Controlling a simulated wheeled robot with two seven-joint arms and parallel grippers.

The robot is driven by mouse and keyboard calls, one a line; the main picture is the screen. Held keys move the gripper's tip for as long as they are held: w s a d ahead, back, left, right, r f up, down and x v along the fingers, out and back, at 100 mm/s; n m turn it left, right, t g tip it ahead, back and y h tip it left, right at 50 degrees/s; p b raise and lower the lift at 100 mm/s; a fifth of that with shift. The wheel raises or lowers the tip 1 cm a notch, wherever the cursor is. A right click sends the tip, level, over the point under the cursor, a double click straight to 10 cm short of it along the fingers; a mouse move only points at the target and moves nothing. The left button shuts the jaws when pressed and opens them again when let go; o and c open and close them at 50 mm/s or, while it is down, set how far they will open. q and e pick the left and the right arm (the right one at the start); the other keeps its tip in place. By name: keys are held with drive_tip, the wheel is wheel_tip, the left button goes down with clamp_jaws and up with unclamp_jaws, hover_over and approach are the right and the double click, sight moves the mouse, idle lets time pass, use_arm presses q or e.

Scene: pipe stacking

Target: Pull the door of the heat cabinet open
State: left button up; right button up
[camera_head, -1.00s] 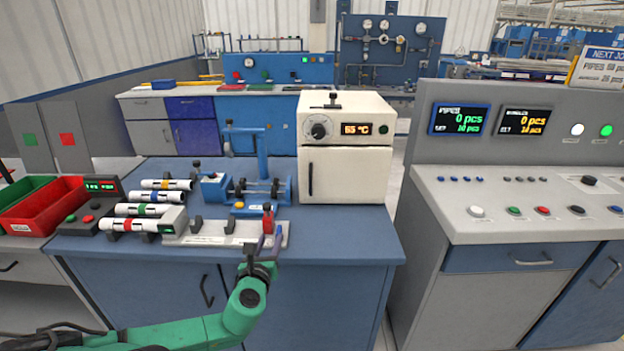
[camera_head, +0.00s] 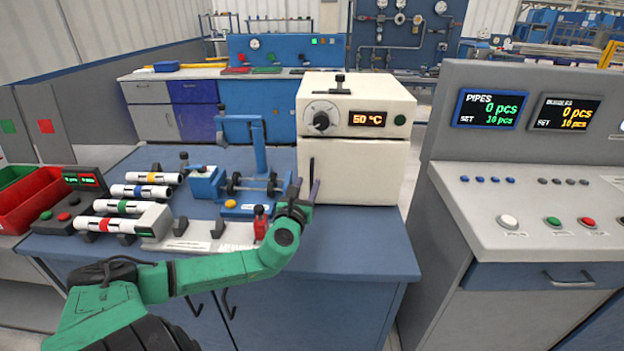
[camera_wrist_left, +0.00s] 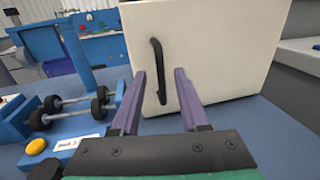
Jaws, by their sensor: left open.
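The heat cabinet (camera_head: 356,110) is a cream box at the back right of the blue bench, with a dial and an orange display reading 50 °C. Its door (camera_head: 365,168) is shut, and the door also shows in the left wrist view (camera_wrist_left: 215,45). The black upright handle (camera_wrist_left: 158,70) is near the door's left edge. My left gripper (camera_head: 305,188) is in front of the handle, and the handle stands between its two open purple fingers (camera_wrist_left: 160,85) in the left wrist view. I cannot tell whether they touch it. My right gripper is out of view.
A blue roller fixture (camera_head: 250,185) stands left of the cabinet. A grey console (camera_head: 530,180) stands to the right. Bench top right of my gripper is clear.

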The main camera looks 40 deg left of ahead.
sight(311, 177)
use_arm(q)
drive_tip(key=x, duration=0.4)
drive_tip(key=shift+r, duration=0.15)
drive_tip(key=shift+w+a, duration=0.2)
drive_tip(key=shift+w, duration=0.25)
drive_tip(key=shift+s, duration=0.1)
clamp_jaws()
idle(0.8)
